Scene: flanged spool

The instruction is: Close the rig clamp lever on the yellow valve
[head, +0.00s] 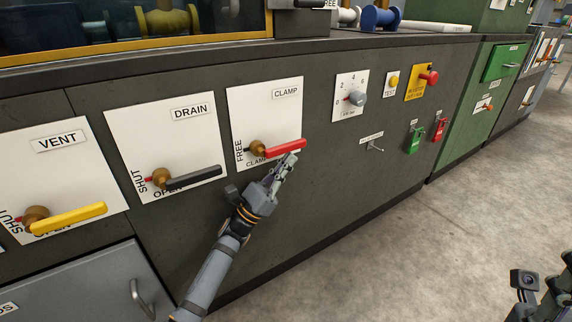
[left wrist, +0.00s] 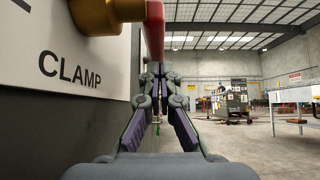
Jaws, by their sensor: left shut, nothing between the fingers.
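The white CLAMP panel (head: 262,105) carries a brass valve hub (head: 257,148) with a red lever (head: 286,148). The lever lies nearly level and points right, just above the partly hidden word CLAMP; FREE is printed upright at the left. My left gripper (head: 289,162) is shut and empty, its fingertips just below the lever's outer part. In the left wrist view the red lever (left wrist: 155,28) and brass hub (left wrist: 108,12) are above the closed fingertips (left wrist: 157,70); I cannot tell whether they touch. The yellow lever (head: 68,218) is on the VENT panel. My right gripper (head: 540,295) is partly cut off.
The DRAIN panel (head: 165,120) with a black lever (head: 193,178) is left of the clamp panel. The floor in front is clear.

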